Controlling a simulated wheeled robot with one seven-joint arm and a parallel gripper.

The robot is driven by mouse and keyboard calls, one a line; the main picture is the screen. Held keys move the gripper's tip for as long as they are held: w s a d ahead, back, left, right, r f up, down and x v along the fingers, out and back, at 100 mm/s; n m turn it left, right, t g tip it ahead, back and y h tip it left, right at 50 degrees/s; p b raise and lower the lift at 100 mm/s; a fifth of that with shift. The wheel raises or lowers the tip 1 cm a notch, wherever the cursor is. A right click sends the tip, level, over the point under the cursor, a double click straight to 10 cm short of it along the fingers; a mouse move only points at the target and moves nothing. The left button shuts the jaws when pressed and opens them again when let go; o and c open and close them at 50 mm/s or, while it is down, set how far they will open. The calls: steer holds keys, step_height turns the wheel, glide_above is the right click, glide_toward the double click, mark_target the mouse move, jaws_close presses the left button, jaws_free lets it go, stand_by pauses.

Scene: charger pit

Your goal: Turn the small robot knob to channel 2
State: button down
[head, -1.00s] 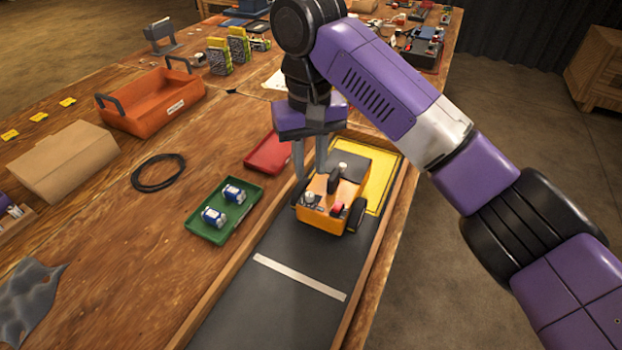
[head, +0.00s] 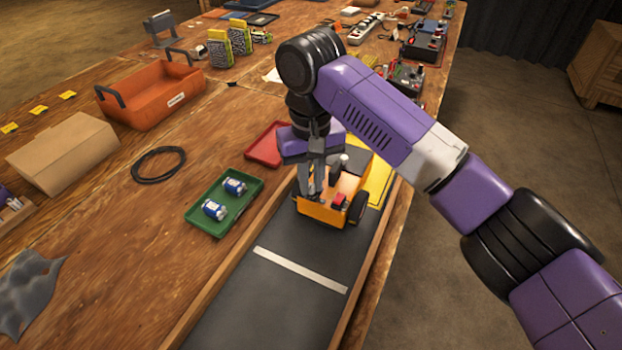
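The small orange robot (head: 325,212) stands on the dark track, with black wheels and a red part (head: 339,200) on top. A grey-white cylinder (head: 343,160) stands toward its back. My gripper (head: 310,190) points down over the front left of its top, where the pale knob was visible earlier. The fingers are close together with a narrow gap and appear shut on the knob. They hide the knob almost entirely, so its pointer and channel marks cannot be read.
A green tray (head: 203,228) with two blue-white cylinders and a red tray (head: 262,158) lie left of the track. The track has raised wooden edges and a white stripe (head: 300,270). An orange bin (head: 150,110) stands farther left. The track in front is clear.

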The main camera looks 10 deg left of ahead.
mark_target(311, 186)
steer(key=shift+r+p, duration=0.1)
steer(key=shift+p, duration=0.25)
steer(key=shift+r+n+p, duration=0.1)
steer(key=shift+n+p, duration=0.8)
steer(key=shift+p, duration=0.3)
steer(key=n+p, duration=0.3)
steer(key=shift+n+p, duration=0.3)
steer(key=shift+n, duration=0.1)
steer(key=shift+f, duration=0.2)
steer(key=c, duration=1.6)
jaws_free()
steer(key=shift+c, duration=0.2)
step_height(311, 186, up, 8)
steer(key=shift+f, duration=0.1)
